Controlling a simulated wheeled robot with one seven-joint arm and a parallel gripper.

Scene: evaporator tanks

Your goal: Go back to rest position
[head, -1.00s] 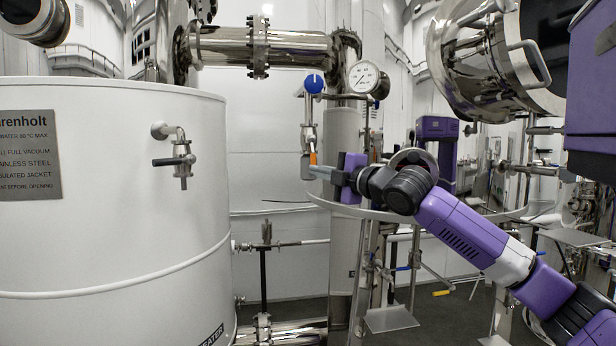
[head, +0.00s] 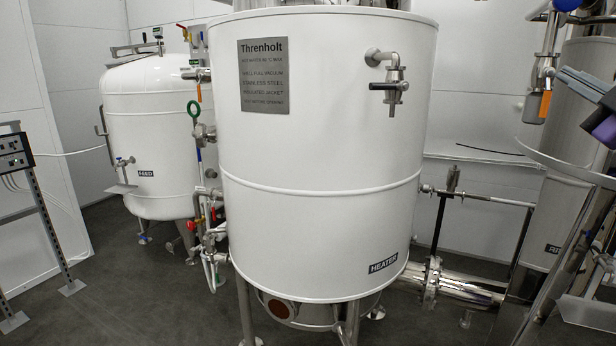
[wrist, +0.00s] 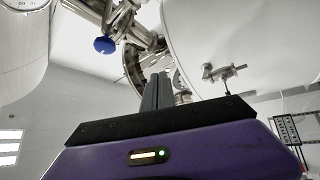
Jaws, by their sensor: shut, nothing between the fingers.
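My gripper (wrist: 156,88) shows in the wrist view with its two dark fingers together and nothing between them. It points up toward steel pipework, a blue knob (wrist: 104,45) and the side of a white tank (wrist: 245,40), apart from them as far as I can see. In the head view only part of my gripper (head: 584,84) shows at the right edge, with a bit of its purple body. It is to the right of the valve with an orange handle (head: 545,103). The rest of my arm is out of the head view.
The white HEATER tank (head: 320,150) stands in the middle, with a small tap (head: 390,80) on its upper right. The FEED tank (head: 150,130) is behind left. A metal frame (head: 45,205) stands far left. Pipes and a curved rail (head: 560,165) crowd the right. Grey floor is open at front left.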

